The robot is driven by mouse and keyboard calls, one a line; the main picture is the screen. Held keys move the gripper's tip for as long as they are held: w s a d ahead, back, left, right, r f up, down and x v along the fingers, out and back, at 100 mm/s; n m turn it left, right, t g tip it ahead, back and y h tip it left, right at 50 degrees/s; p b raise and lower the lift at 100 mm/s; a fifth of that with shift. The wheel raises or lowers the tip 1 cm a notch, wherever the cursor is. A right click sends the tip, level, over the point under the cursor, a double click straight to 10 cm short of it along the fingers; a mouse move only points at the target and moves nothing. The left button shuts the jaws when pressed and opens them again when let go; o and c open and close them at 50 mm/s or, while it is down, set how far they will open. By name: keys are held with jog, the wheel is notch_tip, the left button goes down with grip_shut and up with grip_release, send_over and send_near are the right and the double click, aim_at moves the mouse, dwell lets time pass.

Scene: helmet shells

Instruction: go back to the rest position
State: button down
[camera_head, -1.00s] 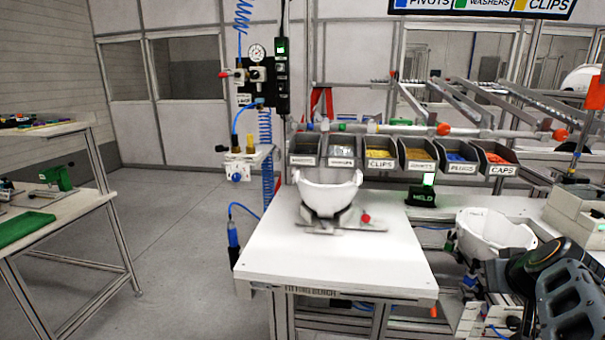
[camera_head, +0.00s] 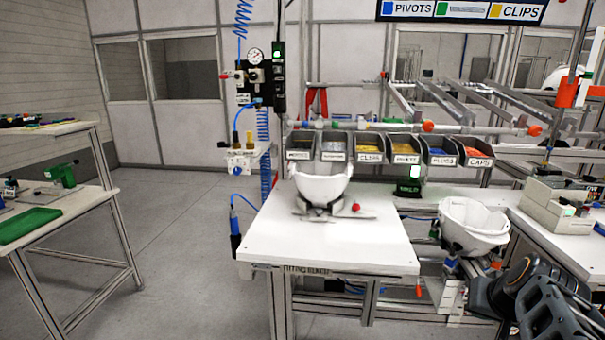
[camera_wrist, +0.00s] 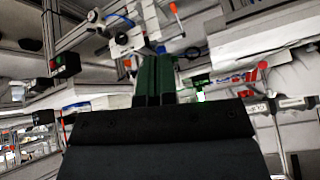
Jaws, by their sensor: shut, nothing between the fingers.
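My gripper (camera_wrist: 155,65) shows in the wrist view as two dark fingers side by side with no visible gap. It is shut and empty, held in the air away from any surface. In the head view my dark arm stands at the lower right; I cannot make out the fingertips there. One white helmet shell (camera_head: 321,185) sits upright on a holder on the fitting bench (camera_head: 320,245). Another white shell (camera_head: 470,225) sits on a stand to the right of the bench, close to my arm.
Several labelled parts bins (camera_head: 370,147) line the back of the bench. A grey box (camera_head: 558,203) stands on the right-hand table. A side table with a green tray (camera_head: 28,224) is at the left. The floor (camera_head: 190,235) between is clear.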

jog(key=s+a+n+g+p, duration=0.1)
jog(key=a+p, duration=0.3)
jog(key=a, duration=0.5)
jog(key=s+a+n+g+y+p, duration=0.1)
jog(key=s+a+n+p, duration=0.3)
jog(key=a, duration=0.4)
jog(key=shift+s+a+r+g+y, duration=0.2)
jog(key=shift+a+r+g+y, duration=0.1)
jog(key=shift+a+r+g, duration=0.15)
